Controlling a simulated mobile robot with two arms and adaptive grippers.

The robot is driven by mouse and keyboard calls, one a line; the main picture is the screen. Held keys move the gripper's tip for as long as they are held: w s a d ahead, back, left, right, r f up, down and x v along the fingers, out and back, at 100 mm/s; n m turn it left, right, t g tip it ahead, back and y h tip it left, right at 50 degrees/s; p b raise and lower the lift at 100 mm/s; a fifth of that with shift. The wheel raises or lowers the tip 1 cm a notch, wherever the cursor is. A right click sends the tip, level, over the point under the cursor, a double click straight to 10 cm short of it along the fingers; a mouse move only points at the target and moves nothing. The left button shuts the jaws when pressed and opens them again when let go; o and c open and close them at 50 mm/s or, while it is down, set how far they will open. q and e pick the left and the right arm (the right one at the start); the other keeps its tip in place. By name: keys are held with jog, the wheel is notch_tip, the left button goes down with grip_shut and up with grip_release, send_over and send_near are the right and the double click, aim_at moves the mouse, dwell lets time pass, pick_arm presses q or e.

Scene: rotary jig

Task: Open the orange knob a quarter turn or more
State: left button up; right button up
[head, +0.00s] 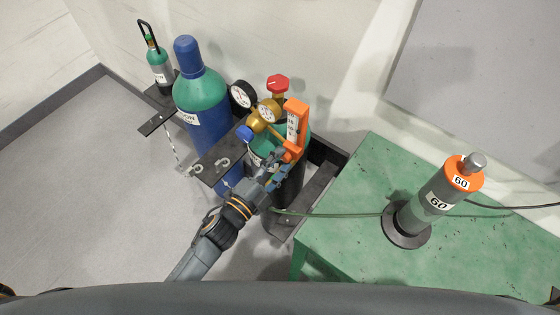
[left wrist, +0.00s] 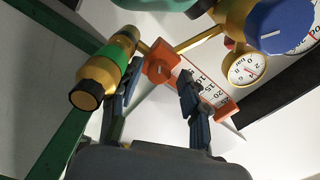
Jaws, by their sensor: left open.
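The orange knob (left wrist: 160,68) shows a white line on its face in the left wrist view. It sits at one end of an orange flowmeter (left wrist: 222,103) with a white number scale. In the head view, the flowmeter (head: 296,115) stands at the gas cylinder's regulator, with the knob end (head: 291,152) low down. My left gripper (head: 274,171) is just below that end. In the left wrist view, my left gripper (left wrist: 159,88) is open, its fingers spread to either side of the knob. I cannot tell whether they touch it. My right gripper is not in view.
A brass regulator with gauge (head: 267,113), a blue knob (head: 245,132) and a red knob (head: 278,83) crowd the flowmeter. A blue cylinder (head: 203,105) stands left. A green table (head: 345,220) with a grey cylinder marked 60 (head: 432,200) is right; a green hose (head: 330,214) runs there.

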pick_arm(q)
jog(key=v, duration=0.7)
jog(key=shift+s+a, duration=0.25)
dwell(0.3)
